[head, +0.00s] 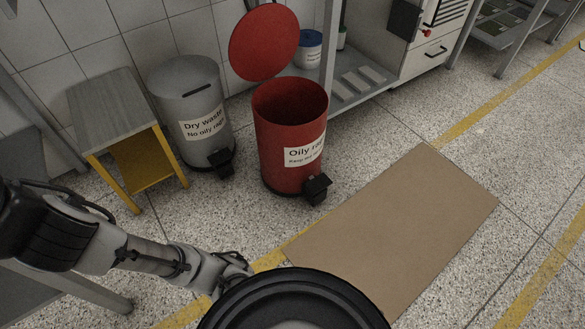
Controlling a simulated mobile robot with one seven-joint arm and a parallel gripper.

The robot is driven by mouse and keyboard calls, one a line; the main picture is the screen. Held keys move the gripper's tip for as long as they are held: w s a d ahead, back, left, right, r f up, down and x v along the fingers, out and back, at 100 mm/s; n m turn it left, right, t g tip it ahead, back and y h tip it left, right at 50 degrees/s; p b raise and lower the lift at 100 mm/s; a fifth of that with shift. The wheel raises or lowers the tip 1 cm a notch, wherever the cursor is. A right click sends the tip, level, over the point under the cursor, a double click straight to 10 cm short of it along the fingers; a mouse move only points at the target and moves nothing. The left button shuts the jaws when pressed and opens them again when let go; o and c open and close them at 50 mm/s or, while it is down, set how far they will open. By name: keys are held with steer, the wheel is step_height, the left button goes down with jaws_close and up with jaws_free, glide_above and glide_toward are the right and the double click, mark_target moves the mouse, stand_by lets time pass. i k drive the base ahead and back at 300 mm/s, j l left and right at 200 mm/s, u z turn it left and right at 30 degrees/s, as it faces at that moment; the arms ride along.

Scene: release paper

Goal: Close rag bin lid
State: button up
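The red rag bin (283,150) stands upright on the floor, with a white label that begins "Oily ra" and a black pedal (317,189) at its front foot. Its round red lid (264,42) is raised and tilted up behind the rim, so the bin's mouth is open. The inside is dark and I cannot tell what it holds. My arm reaches in from the left, low in the head view, well short of the bin. Its far end goes behind a black round part of my own body, and I cannot make out my gripper.
A grey dry-waste bin (192,122) with a closed, slotted lid stands left of the red bin. A small grey-topped table (105,100) with yellow legs is beside it. A shelf rack (345,95) stands behind. A flat brown mat (405,225) lies on open floor at right.

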mark_target(263, 42)
steer(key=i+j, duration=0.35)
steer(key=i, duration=0.2)
steer(key=i+j, duration=0.3)
steer(key=i, duration=0.25)
